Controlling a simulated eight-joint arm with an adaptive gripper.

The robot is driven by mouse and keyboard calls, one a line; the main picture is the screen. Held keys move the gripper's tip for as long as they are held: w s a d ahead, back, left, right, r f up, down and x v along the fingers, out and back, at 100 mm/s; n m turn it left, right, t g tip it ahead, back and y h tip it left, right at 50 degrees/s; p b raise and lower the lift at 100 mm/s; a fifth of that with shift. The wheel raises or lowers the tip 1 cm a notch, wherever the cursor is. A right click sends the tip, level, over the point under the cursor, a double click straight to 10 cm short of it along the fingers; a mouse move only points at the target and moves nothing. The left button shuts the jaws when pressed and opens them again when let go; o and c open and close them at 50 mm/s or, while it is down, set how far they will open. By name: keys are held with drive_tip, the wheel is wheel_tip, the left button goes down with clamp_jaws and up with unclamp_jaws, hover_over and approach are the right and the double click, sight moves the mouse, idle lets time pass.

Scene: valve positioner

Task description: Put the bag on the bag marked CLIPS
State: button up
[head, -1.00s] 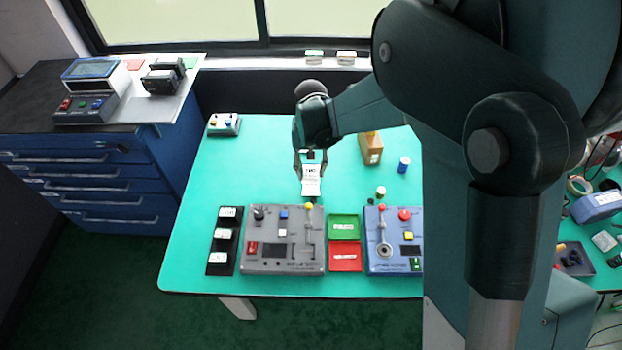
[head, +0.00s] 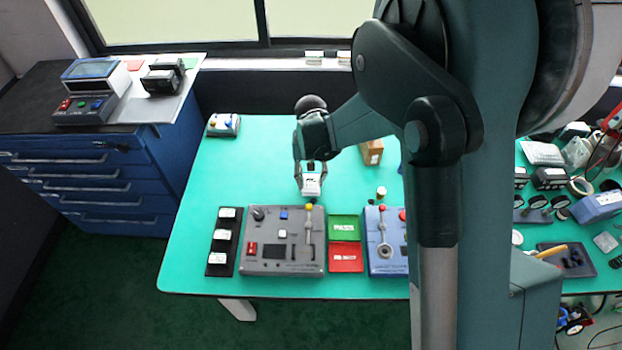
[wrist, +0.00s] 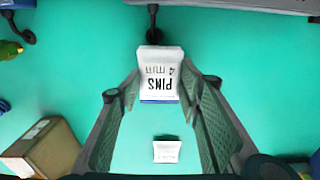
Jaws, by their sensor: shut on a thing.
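My gripper (head: 311,184) is low over the middle of the green table, pointing down. In the wrist view, my gripper (wrist: 158,84) has its fingers on both sides of a white bag (wrist: 158,70) printed PINS 4 mm and is shut on it. The held bag also shows in the head view (head: 312,187) between the fingertips. A second small white bag (wrist: 167,151) lies on the table in the wrist view, between the fingers and apart from the held one. Its print is too small to read, so I cannot tell whether it is marked CLIPS.
A grey panel (head: 270,263) and a blue panel (head: 380,265) stand in front, with a green tray (head: 344,227) and a red tray (head: 345,258) between them. A brown box (head: 371,152) stands behind right.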

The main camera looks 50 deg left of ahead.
sight(311, 181)
drive_tip(key=shift+f, duration=0.1)
drive_tip(key=o, duration=0.4)
drive_tip(key=shift+f, duration=0.1)
drive_tip(key=o, duration=0.5)
drive_tip(key=shift+r, duration=0.2)
wheel_tip(311, 181, up, 12)
drive_tip(key=shift+p, duration=0.6)
idle(0.3)
idle(0.4)
